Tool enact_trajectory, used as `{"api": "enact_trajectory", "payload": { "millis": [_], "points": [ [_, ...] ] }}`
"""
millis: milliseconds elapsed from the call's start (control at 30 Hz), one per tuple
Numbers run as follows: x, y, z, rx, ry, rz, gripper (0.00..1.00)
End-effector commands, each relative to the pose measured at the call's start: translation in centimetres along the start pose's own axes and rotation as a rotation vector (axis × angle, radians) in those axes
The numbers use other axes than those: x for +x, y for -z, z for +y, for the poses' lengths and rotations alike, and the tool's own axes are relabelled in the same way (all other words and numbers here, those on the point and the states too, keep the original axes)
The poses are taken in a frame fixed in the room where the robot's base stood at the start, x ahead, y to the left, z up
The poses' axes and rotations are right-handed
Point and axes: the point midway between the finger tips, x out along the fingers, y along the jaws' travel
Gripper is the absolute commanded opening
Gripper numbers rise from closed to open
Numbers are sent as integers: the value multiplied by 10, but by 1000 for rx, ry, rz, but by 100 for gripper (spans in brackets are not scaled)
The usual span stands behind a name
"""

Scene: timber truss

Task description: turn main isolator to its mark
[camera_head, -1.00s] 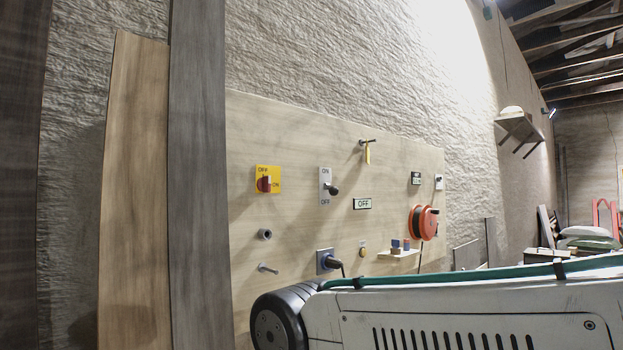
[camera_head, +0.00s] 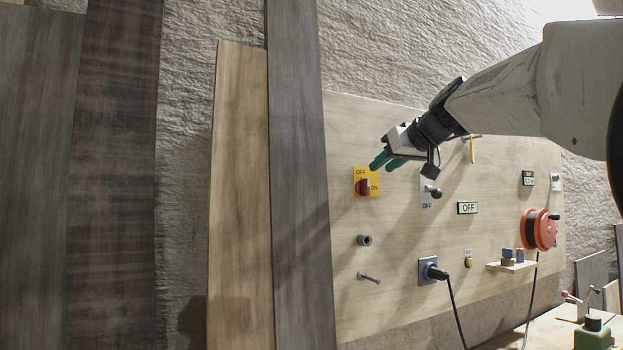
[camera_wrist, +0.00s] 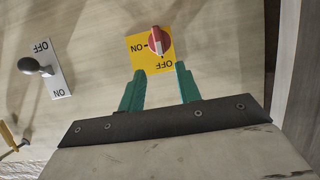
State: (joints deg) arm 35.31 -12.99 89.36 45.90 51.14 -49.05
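The main isolator is a red rotary knob (camera_head: 362,187) on a yellow plate (camera_head: 374,175) marked OFF at the top and ON at the right. In the wrist view the plate is upside down, and the red knob (camera_wrist: 159,41) carries a pale stripe lined up roughly with OFF, not with ON. My gripper (camera_head: 382,165) has green fingers and hangs in front of the board, close to the plate's upper right. In the wrist view my gripper (camera_wrist: 160,72) is open and empty, its fingertips short of the knob and apart from it.
A lever switch (camera_head: 434,192) sits right of the isolator, partly behind my gripper. An OFF sign (camera_head: 468,208) and orange reel (camera_head: 538,229) are farther right. Grey timber (camera_head: 300,190) stands left.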

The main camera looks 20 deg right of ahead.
Motion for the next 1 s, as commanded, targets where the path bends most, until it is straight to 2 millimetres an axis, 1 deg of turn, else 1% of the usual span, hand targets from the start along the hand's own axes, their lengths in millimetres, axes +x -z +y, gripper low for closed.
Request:
{"api": "enact_trajectory", "payload": {
  "millis": [33,200,300,400,533,767,800,867,900,1000],
  "points": [
    [9,-1,-1,1,4,-3,34],
    [38,-2,-1,1,4,-5,34],
    [51,-2,-1,1,3,-4,34],
    [60,-1,-2,1,3,-4,34],
    [66,-2,-2,1,2,-3,34],
    [66,-2,-1,1,1,-4,34],
    [66,-2,-1,1,1,-4,22],
    [66,-2,-1,1,1,-4,6],
    [66,-2,-1,1,1,-4,0],
    [66,-2,-2,1,2,-4,0]
  ]
}}
